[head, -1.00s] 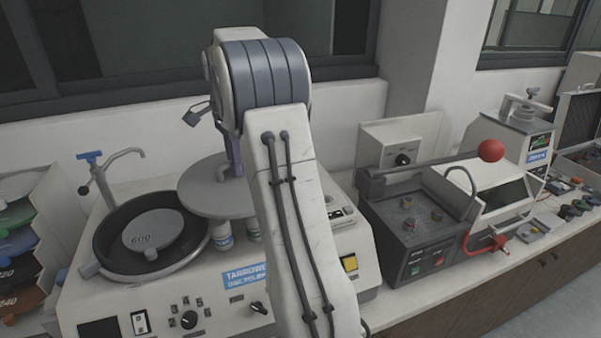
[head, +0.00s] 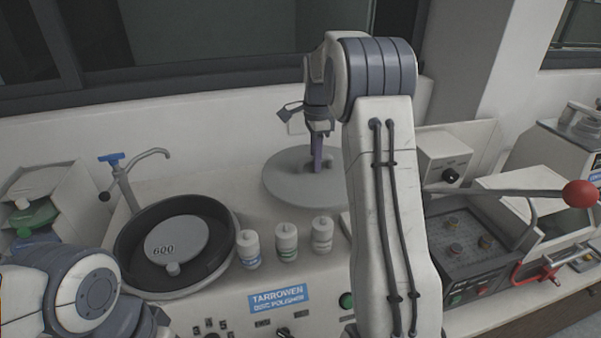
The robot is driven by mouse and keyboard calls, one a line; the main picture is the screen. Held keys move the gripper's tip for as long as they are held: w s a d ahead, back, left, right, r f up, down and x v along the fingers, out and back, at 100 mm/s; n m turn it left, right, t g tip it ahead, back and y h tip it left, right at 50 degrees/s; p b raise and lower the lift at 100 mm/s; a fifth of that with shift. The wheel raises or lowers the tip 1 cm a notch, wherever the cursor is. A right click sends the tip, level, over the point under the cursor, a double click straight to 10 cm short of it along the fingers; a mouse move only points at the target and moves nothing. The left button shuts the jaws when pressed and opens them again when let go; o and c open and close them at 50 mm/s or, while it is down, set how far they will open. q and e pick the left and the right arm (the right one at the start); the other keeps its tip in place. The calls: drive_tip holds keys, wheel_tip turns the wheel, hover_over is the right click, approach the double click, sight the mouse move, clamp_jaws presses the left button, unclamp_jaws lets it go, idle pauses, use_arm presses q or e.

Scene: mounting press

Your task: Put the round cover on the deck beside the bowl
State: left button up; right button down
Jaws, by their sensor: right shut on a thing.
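The round cover (head: 290,186) is a flat light grey disc in the head view, right of the bowl and behind the small bottles. My right gripper (head: 318,162) is shut on the cover near its middle, from above. The cover looks about level. I cannot tell whether it touches the deck or hangs just above it. The dark bowl (head: 134,262) stands at the left on the polisher, with a grey disc marked 600 (head: 180,238) inside. The cover is clear of the bowl. My right forearm hides the cover's right edge. My left arm shows at the lower left, its gripper out of view.
Three white-capped bottles (head: 286,240) stand on the polisher deck (head: 215,290) between bowl and cover. A tap (head: 135,168) rises behind the bowl. A wall is close behind. A press with a red-knobbed lever (head: 578,194) stands at the right.

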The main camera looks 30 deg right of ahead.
sight(297, 177)
drive_tip(key=w+a+f+p, duration=0.1)
drive_tip(key=w, duration=0.1)
drive_tip(key=w+a+f, duration=0.2)
drive_tip(key=shift+a+p, duration=0.15)
drive_tip(key=shift+p, duration=0.2)
wheel_tip(297, 177, down, 4)
drive_tip(key=shift+r+p, duration=0.15)
drive_tip(key=shift+p, duration=0.7)
drive_tip(key=shift+f, duration=0.2)
drive_tip(key=shift+f, duration=0.1)
drive_tip(key=shift+f, duration=0.1)
drive_tip(key=c, duration=0.8)
unclamp_jaws()
drive_tip(key=shift+o, duration=0.2)
